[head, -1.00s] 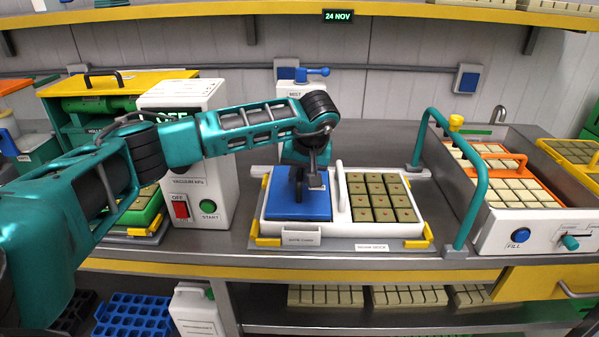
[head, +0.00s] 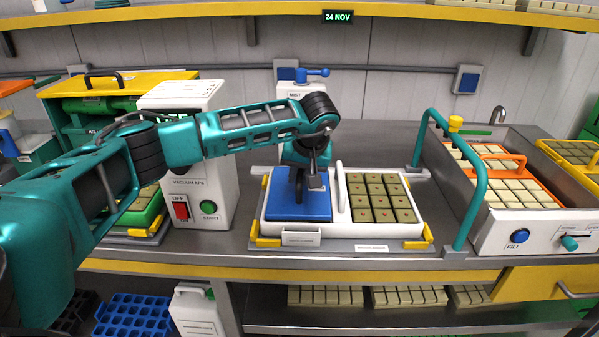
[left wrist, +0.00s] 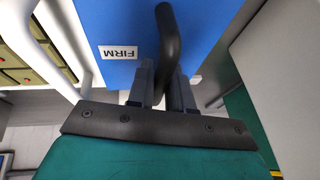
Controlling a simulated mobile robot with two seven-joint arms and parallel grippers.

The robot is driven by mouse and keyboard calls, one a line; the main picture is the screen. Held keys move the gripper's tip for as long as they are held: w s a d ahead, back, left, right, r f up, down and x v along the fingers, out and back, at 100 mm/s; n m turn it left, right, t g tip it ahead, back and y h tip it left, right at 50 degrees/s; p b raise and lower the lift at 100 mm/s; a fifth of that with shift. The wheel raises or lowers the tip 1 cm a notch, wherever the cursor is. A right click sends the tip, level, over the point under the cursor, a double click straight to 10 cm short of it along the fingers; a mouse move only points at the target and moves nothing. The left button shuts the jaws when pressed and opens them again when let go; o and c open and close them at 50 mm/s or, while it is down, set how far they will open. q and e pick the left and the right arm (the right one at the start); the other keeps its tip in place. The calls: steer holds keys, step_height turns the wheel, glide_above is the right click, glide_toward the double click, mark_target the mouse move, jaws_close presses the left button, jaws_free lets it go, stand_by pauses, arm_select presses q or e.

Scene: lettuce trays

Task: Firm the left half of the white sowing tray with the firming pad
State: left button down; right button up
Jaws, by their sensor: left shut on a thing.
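The white sowing tray (head: 336,231) lies in a dock with yellow corner stops on the steel bench. The blue firming pad (head: 298,210) sits over the tray's left half and covers it, so what lies under it is hidden. My left gripper (head: 299,190) is above the pad, shut on its dark handle. In the left wrist view the fingers (left wrist: 163,88) hold the handle (left wrist: 168,35) of the blue pad (left wrist: 110,22), which carries a "FIRM" label. The tray's right half shows brown plugs (head: 380,198), several with a small red dot. My right gripper is not in view.
A white divider bar (head: 340,188) stands between the tray halves, close to the pad. A white vacuum unit (head: 195,150) is at the left. A steel basin (head: 490,235) with a teal rail (head: 475,200) is at the right. A mist unit (head: 290,90) stands behind.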

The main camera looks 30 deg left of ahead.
arm_select(q)
step_height(320, 180, up, 6)
steer(key=p, duration=0.4)
steer(key=shift+f, duration=0.1)
steer(key=shift+r, duration=1.2)
